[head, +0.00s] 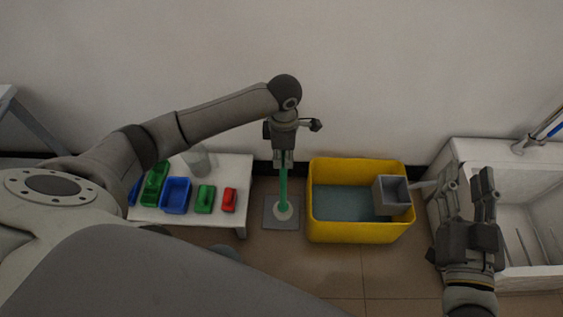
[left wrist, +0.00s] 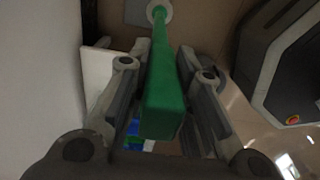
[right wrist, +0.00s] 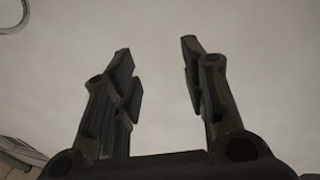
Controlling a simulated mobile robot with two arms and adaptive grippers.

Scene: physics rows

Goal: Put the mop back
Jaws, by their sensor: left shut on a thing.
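The mop has a green handle (head: 283,188) that stands upright in the head view. Its lower end meets a white round piece (head: 283,211) on a grey square base (head: 271,222) on the floor. My left gripper (head: 282,160) is shut on the upper part of the handle. In the left wrist view the green handle (left wrist: 163,90) runs between the fingers down to the white round piece (left wrist: 159,10). My right gripper (head: 470,190) is open and empty at the right, and the right wrist view shows its spread fingers (right wrist: 158,70) before a pale wall.
A yellow bucket (head: 360,232) with bluish water and a grey box (head: 391,190) stands right of the mop. A white low table (head: 236,165) at left holds blue, green and red items. A white sink-like basin (head: 455,150) stands at far right. A wall is behind.

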